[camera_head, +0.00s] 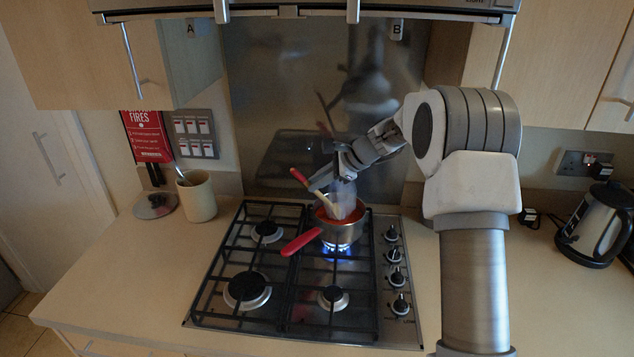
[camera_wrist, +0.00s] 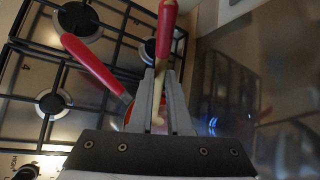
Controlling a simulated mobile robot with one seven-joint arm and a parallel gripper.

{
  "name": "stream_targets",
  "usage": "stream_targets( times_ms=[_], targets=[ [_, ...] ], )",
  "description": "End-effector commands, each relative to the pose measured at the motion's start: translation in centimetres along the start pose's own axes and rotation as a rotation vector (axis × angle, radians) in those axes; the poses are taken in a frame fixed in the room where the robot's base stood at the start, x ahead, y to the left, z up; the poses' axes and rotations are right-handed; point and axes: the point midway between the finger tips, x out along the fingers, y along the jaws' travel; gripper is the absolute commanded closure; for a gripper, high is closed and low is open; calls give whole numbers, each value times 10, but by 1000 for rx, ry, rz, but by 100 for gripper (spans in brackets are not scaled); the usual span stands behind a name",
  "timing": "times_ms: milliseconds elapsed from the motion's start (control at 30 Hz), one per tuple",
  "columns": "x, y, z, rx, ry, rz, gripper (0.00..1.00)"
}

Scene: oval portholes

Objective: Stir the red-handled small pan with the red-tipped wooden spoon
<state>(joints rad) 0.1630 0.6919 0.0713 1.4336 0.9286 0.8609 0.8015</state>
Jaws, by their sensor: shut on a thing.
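The small pan (camera_head: 341,232) with a red handle (camera_head: 301,242) stands on the back right burner, over a blue flame. It holds something red, and whitish steam shows above it. My gripper (camera_head: 322,181) reaches in over the pan from the right. It is shut on the wooden spoon (camera_head: 318,196), whose red tip (camera_head: 299,176) points up and to the left. The spoon's lower end goes down into the pan and is hidden. In the wrist view, the spoon (camera_wrist: 166,28) lies between the fingers (camera_wrist: 162,80), and the pan's red handle (camera_wrist: 93,62) is to the left.
The black-grated gas hob (camera_head: 252,318) has other burners, free of pans. A beige pot (camera_head: 197,198) and a lid (camera_head: 155,206) stand left of it. A kettle (camera_head: 596,228) is at right. A metal splashback (camera_head: 262,95) and overhead hood (camera_head: 300,10) bound the space. The front left counter is clear.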

Motion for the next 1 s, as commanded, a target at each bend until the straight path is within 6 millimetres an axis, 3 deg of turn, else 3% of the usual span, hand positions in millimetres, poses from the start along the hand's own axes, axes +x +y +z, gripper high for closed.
stream_targets(
  times_ms=[700,1000],
  targets=[
    [-63,-39,52,-1,-1,-1,100],
    [-67,-41,55,-1,0,0,100]
  ],
)
